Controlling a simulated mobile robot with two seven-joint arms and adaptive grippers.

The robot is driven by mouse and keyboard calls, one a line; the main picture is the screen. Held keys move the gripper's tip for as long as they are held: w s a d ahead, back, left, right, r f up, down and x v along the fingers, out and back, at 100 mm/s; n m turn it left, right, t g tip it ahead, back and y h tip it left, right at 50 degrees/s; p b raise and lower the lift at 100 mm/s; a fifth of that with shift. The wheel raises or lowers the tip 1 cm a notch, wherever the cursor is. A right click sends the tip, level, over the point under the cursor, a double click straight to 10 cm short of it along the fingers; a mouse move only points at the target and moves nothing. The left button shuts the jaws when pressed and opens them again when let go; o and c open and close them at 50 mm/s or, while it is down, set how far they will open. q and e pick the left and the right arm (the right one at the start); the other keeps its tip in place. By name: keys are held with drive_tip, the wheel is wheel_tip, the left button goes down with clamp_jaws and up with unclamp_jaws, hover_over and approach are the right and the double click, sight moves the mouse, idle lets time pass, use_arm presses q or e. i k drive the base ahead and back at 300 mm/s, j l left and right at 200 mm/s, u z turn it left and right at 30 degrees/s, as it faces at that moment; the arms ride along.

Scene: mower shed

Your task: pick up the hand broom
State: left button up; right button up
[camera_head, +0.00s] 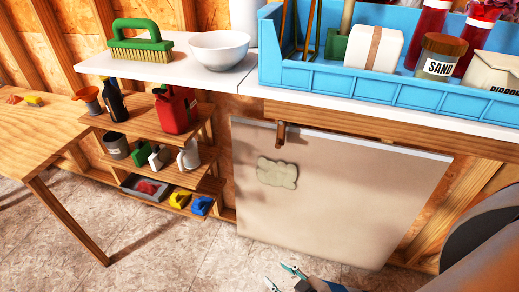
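The hand broom (142,40) has a green handle and tan bristles. It lies bristles down on the white countertop (185,70) at the upper left, beside a white bowl (219,48). My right gripper (281,276) is at the bottom edge, low over the floor and far from the broom. Its two fingertips are spread apart with nothing between them. My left gripper is not in view.
A blue crate (330,82) with a sand jar (440,58) and other goods fills the counter's right side. Below the broom, stepped wooden shelves hold a red can (176,108) and small items. A wooden table (40,135) stands at left. Floor in front is clear.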

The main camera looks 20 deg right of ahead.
sight(156, 50)
drive_tip(key=i+j+z, duration=0.1)
drive_tip(key=i+j, duration=0.25)
drive_tip(key=j, duration=0.3)
drive_tip(key=i+j+z, duration=0.15)
drive_tip(key=i+j, duration=0.05)
drive_tip(key=j, duration=0.1)
